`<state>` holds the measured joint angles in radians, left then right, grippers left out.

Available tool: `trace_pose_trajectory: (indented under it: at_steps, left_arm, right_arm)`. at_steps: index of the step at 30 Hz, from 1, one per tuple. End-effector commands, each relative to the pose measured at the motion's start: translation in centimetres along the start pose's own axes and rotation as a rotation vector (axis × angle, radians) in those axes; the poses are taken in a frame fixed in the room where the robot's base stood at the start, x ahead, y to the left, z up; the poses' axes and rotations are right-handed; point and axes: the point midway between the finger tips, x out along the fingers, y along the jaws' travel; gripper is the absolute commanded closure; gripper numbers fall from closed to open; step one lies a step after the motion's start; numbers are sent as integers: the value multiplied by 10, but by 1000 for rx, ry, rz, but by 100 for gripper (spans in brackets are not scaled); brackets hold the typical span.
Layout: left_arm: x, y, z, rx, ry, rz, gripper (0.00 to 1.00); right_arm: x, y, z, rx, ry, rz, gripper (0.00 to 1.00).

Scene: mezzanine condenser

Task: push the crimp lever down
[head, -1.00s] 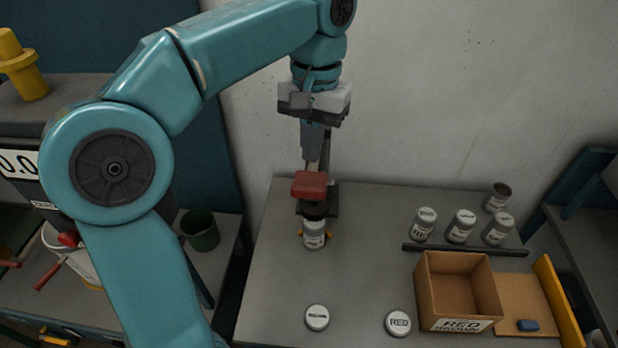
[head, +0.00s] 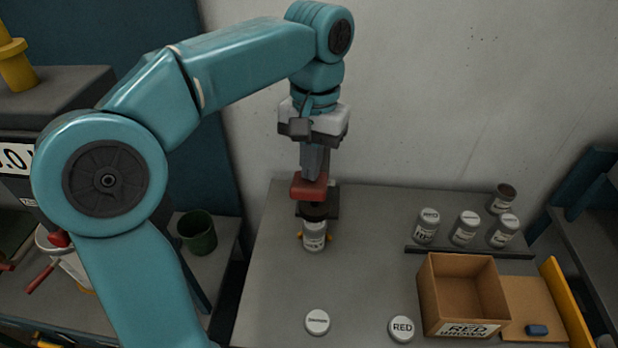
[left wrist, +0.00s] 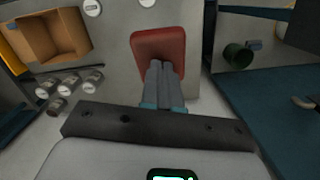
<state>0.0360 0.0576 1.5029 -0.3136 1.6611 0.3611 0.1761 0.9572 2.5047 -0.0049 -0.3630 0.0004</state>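The crimp lever's red handle (head: 309,187) sits above a dark press head, over a labelled jar (head: 314,236) on the grey bench. My left gripper (head: 313,176) points down at the handle from above, its fingers together with nothing seen between them. In the left wrist view the closed fingertips (left wrist: 160,66) overlap the red handle (left wrist: 158,45); they look to be at or touching its top. The lever's arm and pivot are mostly hidden behind the handle and fingers. My right gripper is not in view.
Several jars (head: 465,228) stand behind a dark rail at the right. An open cardboard box (head: 463,297) and two round lids, one plain-labelled (head: 317,322) and one marked RED (head: 401,328), are at the front. A green bin (head: 197,232) is at left. The bench middle is clear.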

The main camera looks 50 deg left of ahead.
Motion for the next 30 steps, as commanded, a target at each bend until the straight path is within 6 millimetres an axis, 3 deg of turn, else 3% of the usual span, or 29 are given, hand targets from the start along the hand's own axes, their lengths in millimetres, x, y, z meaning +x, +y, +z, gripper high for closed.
trace_pose_trajectory:
  at_steps: [1, 7, 20, 30]
  left_arm:
    - [12, 0, -1, -1, -1, -1, 100]
    - [33, 0, -3, -1, -1, -1, 100]
    - [32, 0, -3, 0, -1, -1, 100]
    - [16, 0, -32, -1, -2, -1, 100]
  right_arm:
    - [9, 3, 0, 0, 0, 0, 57]
    - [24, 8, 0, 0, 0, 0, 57]
    - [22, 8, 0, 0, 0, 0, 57]
    - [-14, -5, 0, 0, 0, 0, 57]
